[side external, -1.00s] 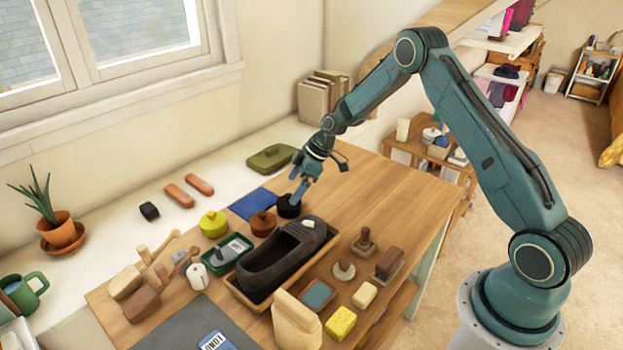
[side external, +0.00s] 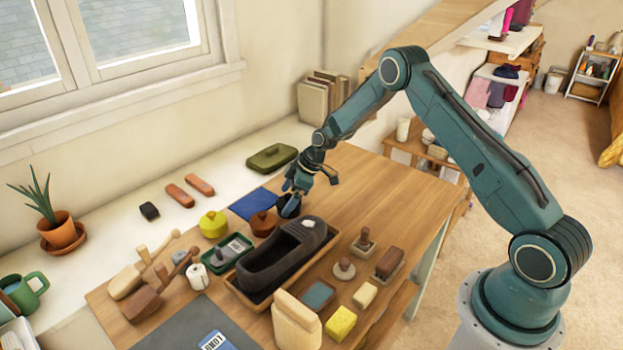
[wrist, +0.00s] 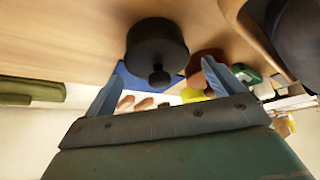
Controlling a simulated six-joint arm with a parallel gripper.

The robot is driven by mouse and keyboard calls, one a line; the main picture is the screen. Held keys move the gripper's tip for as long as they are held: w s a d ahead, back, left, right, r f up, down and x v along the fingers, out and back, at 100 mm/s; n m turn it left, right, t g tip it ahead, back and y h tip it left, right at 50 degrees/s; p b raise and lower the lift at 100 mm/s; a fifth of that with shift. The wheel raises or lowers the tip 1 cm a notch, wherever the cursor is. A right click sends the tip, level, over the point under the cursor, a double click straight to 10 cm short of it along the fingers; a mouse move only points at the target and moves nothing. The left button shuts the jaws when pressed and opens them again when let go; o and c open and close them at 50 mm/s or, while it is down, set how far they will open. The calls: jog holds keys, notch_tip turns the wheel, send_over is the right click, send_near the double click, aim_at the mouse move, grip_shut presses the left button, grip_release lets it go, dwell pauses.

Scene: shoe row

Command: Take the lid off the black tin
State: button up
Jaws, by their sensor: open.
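The black tin (wrist: 153,40) shows in the wrist view as a round dark pot with a knobbed lid (wrist: 159,75) on it. My gripper (wrist: 163,85) is open, its two blue fingers apart, with the lid's knob in the gap between them in the picture. I cannot tell whether either finger touches the lid. In the side external view my gripper (side external: 291,200) is low over the tin (side external: 288,211) and hides most of it.
A brown lidded pot (side external: 263,224) and the black shoe (side external: 285,258) in its wooden tray stand close to the tin. A blue cloth (side external: 252,204) lies just behind. A yellow pot (side external: 213,225) is farther left. Bare tabletop (side external: 385,190) lies to the right.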

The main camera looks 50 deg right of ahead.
aim_at(288, 195)
jog(key=c, duration=1)
jog(key=shift+c, duration=0.2)
jog(key=shift+r, duration=0.2)
notch_tip(288, 195, up, 20)
jog(key=shift+f, duration=0.15)
